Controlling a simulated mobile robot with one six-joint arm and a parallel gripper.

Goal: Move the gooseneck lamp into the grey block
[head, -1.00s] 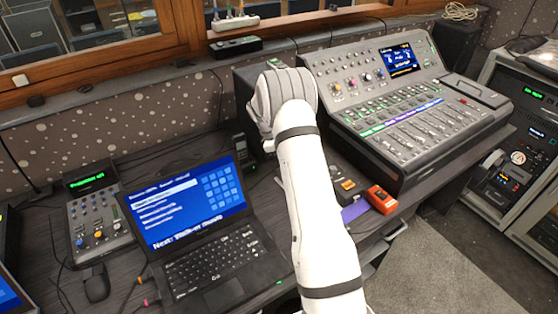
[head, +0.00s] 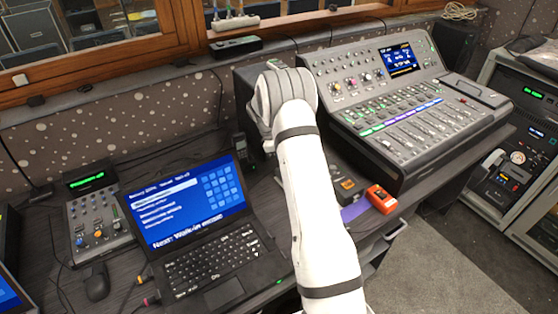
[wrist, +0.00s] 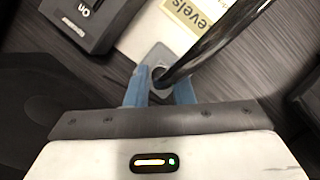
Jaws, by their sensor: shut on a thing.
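In the wrist view, the blue fingertips of my gripper (wrist: 160,92) are shut on the gooseneck lamp (wrist: 213,40), at the lower end of its black stem. The stem runs from between the fingers up to the upper right and out of the picture. A small grey piece (wrist: 157,53), seemingly the grey block, lies just beyond the fingertips, around or behind the stem's end. I cannot tell whether the stem sits in it or only in front of it. In the head view, my white arm hides the gripper, lamp and block.
A dark box marked "On" (wrist: 88,22) and a pale labelled card (wrist: 190,14) lie close by. The head view shows a laptop (head: 210,262) left of my arm, a mixing console (head: 405,110) right of it, and an orange device (head: 381,198) near the desk edge.

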